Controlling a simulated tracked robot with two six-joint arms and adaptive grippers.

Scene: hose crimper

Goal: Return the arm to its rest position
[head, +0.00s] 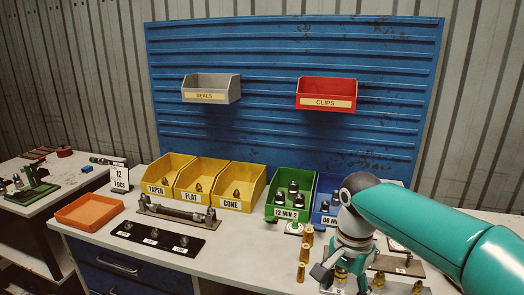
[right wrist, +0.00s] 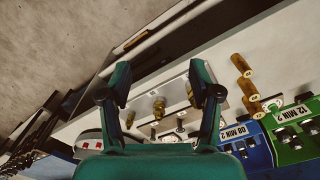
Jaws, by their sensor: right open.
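My right arm, teal, comes in from the right in the head view and bends down over the right part of the bench. Its gripper (head: 330,270) points down above the fittings near the front edge and is partly hidden by the wrist. In the right wrist view the gripper (right wrist: 160,82) is open, with its two fingers spread wide. A brass fitting (right wrist: 158,108) on a grey plate (right wrist: 175,90) shows in the gap between the fingers, and nothing is clamped. My left gripper is not in view.
Brass fittings (head: 308,236) stand in a row just left of the gripper. A green bin (head: 283,208) and a blue bin (head: 322,216) sit behind, beside yellow bins (head: 208,200). An orange tray (head: 90,212) is at the left. The bench front (head: 240,262) is clear.

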